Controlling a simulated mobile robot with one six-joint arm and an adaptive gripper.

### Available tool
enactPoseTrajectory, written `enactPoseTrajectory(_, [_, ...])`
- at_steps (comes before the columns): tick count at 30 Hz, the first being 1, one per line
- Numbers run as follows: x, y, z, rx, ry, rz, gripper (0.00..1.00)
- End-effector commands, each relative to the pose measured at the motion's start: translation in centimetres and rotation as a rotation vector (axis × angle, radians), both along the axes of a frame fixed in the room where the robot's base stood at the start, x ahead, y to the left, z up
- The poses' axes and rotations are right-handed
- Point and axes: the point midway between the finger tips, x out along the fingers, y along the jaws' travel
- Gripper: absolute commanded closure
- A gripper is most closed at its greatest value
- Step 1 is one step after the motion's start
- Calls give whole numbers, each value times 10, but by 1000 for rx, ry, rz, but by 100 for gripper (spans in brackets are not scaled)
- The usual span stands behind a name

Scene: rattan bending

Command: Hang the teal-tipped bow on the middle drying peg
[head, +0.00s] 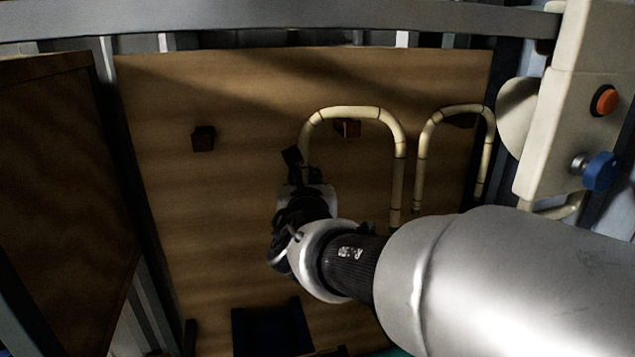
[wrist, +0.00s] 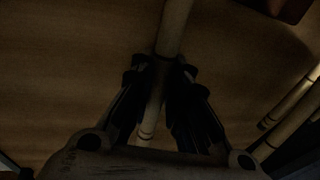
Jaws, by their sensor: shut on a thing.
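A pale cane bow (head: 399,165), an upside-down U with dark bands, is upright in front of the board. My gripper (head: 296,162) is shut on its left leg; that leg (wrist: 174,30) runs between the fingers (wrist: 160,85) in the wrist view. The middle peg (head: 347,130), a brown block, shows just under the top of the arch. I cannot tell whether the bow touches it or is in front of it. In the wrist view a reddish-brown block (wrist: 287,8) is at the top right.
Another bow (head: 420,155) hangs at the right peg (head: 462,121), close to the held bow's right leg. The left peg (head: 203,138) is bare. A cream post with an orange button (head: 605,100) and blue knob (head: 601,171) stands right. A dark block (head: 272,328) is low on the board.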

Motion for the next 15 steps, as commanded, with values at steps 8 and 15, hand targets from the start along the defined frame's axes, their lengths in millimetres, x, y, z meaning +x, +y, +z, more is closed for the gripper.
enactPoseTrajectory(8, [17, 5, -7, 0, -1, 0, 100])
enactPoseTrajectory(15, [22, 6, -11, 1, -1, 0, 100])
